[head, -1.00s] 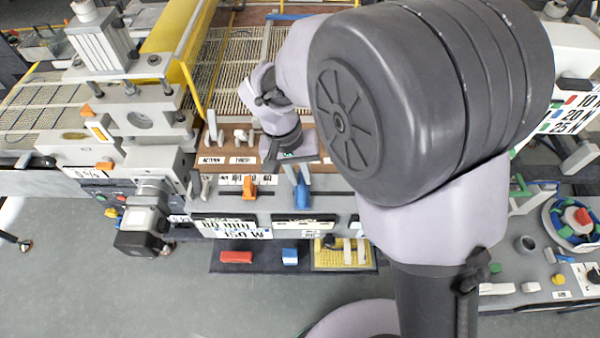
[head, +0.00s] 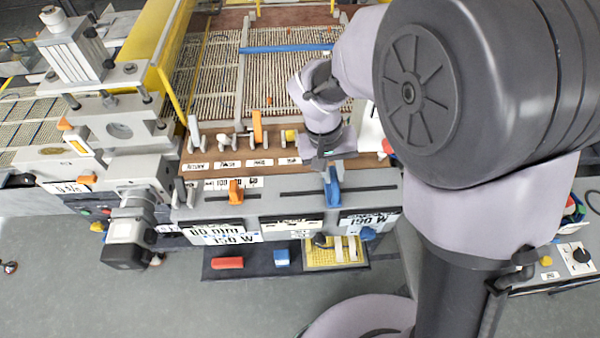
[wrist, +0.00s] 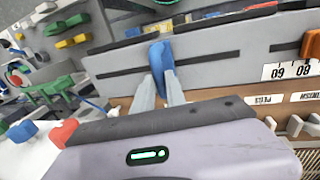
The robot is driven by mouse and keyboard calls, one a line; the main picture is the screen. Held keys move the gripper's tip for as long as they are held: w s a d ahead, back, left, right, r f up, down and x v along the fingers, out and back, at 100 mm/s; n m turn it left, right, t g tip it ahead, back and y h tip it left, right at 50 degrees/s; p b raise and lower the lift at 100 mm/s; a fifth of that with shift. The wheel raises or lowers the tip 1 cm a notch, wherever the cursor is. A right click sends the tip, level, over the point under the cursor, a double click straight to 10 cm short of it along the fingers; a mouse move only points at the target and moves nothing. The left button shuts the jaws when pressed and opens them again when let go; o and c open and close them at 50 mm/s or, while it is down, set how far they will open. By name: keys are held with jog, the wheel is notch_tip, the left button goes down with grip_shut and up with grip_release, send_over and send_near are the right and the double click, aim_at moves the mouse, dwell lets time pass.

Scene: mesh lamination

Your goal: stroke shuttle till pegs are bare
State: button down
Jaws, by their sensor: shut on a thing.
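My gripper (head: 330,160) is shut on an upright blue handle (head: 333,190). The handle stands on a slot in the grey front panel (head: 282,203), near the slot's right part. The wrist view shows the two fingers (wrist: 160,92) around the lower part of the blue handle (wrist: 160,55). A brown shelf (head: 228,171) behind the panel carries white levers (head: 222,140), an orange upright piece (head: 257,126) and a yellow piece (head: 290,136), above small labels. One label in the wrist view seems to read PEGS (wrist: 265,100). I cannot tell pegs on the machine clearly.
An orange slider (head: 236,191) stands left on the panel. Behind lies a wire mesh bed (head: 290,85) with a blue bar (head: 285,48) across it. A dark mat (head: 252,265) in front holds a red block (head: 227,262), a blue block (head: 281,257) and a yellow tray (head: 320,265).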

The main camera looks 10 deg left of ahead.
aim_at(336, 176)
jog(key=d, duration=0.2)
jog(key=w+d, duration=0.1)
jog(key=d, duration=0.1)
jog(key=shift+d, duration=0.15)
jog(key=c, duration=1.4)
grip_release()
jog(key=shift+o, duration=0.2)
jog(key=a+r+p, duration=0.3)
jog(key=r+p, duration=0.1)
jog(key=r, duration=1.3)
jog(key=shift+s+a, duration=0.2)
jog(key=shift+s, duration=0.2)
